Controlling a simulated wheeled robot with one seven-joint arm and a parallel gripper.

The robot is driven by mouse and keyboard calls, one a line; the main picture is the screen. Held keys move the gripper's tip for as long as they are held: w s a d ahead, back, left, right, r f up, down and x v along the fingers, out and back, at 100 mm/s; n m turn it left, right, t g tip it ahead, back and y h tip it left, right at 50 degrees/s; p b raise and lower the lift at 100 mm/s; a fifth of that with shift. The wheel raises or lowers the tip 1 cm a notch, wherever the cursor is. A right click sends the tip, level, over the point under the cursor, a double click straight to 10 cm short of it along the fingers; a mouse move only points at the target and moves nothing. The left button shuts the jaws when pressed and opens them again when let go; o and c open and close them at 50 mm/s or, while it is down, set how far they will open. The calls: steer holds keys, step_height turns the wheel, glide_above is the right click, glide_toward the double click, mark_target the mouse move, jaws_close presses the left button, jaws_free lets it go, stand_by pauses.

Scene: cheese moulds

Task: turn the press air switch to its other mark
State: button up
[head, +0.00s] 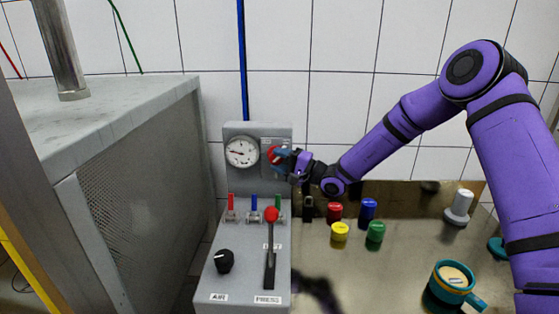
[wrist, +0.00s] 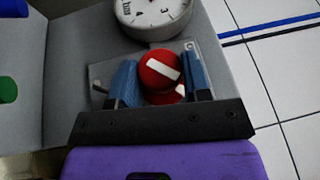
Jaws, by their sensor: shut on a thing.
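A red round switch knob (head: 271,154) with a white bar sits on a plate on the upright part of the grey press panel (head: 238,131), right of the gauge. In the wrist view the red knob (wrist: 152,66) lies between the two blue fingers of my gripper (wrist: 160,82); its white bar is slanted. My gripper (head: 280,158) reaches in from the right and is shut on the red knob. The plate's marks are mostly hidden by the fingers. A black knob (head: 224,261) stands above an AIR label (head: 219,297) on the sloping front; my gripper is well away from it.
A round gauge (head: 241,152) is beside the knob. Below are small red, blue and green levers and a red-topped lever (head: 271,214). Several coloured cylinders, a padlock (head: 308,208) and a teal mug (head: 453,283) stand on the table to the right. A grey cabinet (head: 140,190) is at left.

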stand_by(0.3)
steer(key=shift+a, duration=0.1)
steer(key=o, duration=0.9)
steer(key=v, duration=1.1)
steer(key=shift+f, duration=0.15)
steer(key=shift+a, duration=0.1)
